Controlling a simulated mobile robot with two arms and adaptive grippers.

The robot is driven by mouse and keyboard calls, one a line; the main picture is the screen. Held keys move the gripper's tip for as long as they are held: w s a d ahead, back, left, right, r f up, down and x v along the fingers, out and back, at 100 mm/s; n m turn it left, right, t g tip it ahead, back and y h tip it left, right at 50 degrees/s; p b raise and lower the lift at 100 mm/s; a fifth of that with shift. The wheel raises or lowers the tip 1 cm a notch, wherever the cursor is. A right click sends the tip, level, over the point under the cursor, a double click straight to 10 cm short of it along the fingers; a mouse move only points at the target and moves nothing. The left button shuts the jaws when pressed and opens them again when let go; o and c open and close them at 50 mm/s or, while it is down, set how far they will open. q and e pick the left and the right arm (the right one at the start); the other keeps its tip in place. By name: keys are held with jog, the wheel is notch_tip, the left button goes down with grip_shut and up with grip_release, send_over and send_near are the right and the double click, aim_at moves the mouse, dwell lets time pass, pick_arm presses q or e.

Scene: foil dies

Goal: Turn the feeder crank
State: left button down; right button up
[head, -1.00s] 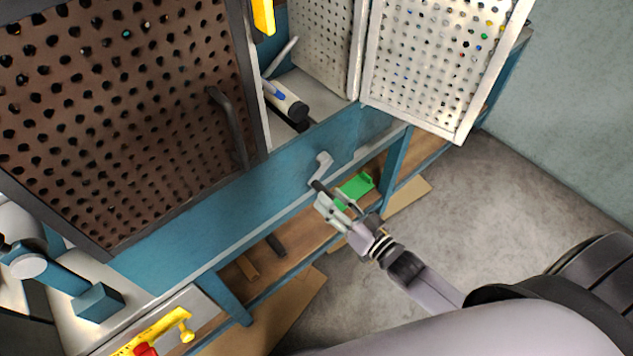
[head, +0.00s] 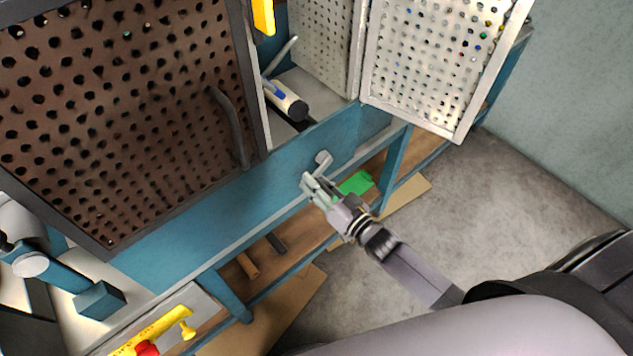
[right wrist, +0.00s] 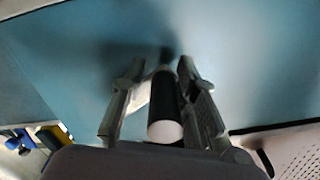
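The feeder crank (head: 323,159) is on the front of the blue bench panel, its pale arm partly hidden behind my gripper in the head view. Its black handle (right wrist: 165,108) with a white end shows in the right wrist view. My right gripper (head: 307,183) is at the crank, and in the wrist view its fingers (right wrist: 165,85) stand on both sides of the handle. A gap shows between the left finger and the handle; the right finger is very near it, contact unclear. My left gripper is not in view.
A brown perforated door (head: 120,110) and a pale perforated panel (head: 435,60) stand above the bench. A green piece (head: 356,183) lies on the shelf below. Floor (head: 480,220) at right is clear.

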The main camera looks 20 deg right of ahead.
grip_shut()
jog(key=shift+r, duration=0.1)
dwell(0.6)
jog(key=shift+w+n, duration=0.1)
jog(key=shift+n, duration=0.3)
